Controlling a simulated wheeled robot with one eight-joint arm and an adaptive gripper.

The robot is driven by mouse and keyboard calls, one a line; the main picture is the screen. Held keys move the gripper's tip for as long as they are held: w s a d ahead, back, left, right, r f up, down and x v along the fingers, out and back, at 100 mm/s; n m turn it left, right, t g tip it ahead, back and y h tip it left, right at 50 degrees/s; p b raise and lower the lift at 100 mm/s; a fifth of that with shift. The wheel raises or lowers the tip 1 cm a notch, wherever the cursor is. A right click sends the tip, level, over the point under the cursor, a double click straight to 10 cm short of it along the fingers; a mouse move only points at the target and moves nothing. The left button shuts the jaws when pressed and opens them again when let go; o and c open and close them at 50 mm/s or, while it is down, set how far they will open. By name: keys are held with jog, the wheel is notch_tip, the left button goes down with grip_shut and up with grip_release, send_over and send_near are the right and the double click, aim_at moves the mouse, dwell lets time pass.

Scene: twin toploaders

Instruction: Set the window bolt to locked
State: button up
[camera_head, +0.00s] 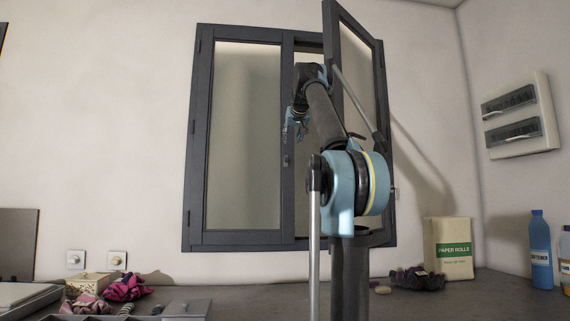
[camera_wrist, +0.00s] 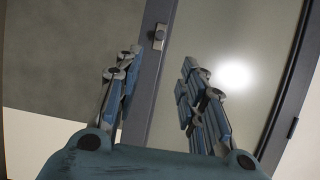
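The dark-framed window (camera_head: 196,150) has two sashes. The left sash (camera_head: 247,236) sits in the frame, and the right sash (camera_head: 335,22) stands swung open into the room. A small metal fitting that looks like the bolt (camera_head: 285,160) is on the dark middle stile. It also shows as a small plate with a knob in the wrist view (camera_wrist: 159,38), just beyond my fingertips. I cannot tell whether it is locked. My gripper (camera_head: 294,132) is in front of the window near this stile. Its fingers are spread and empty in the wrist view (camera_wrist: 158,62).
The open right sash stands close beside my arm. A counter (camera_head: 400,303) runs below the window, with a paper rolls bag (camera_head: 448,250), blue bottles (camera_head: 541,250) and crumpled cloths (camera_head: 127,287). A breaker box (camera_head: 520,115) hangs on the right wall.

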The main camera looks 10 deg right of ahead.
aim_at(286, 159)
jog(key=x, duration=1.7)
jog(key=shift+w, duration=0.25)
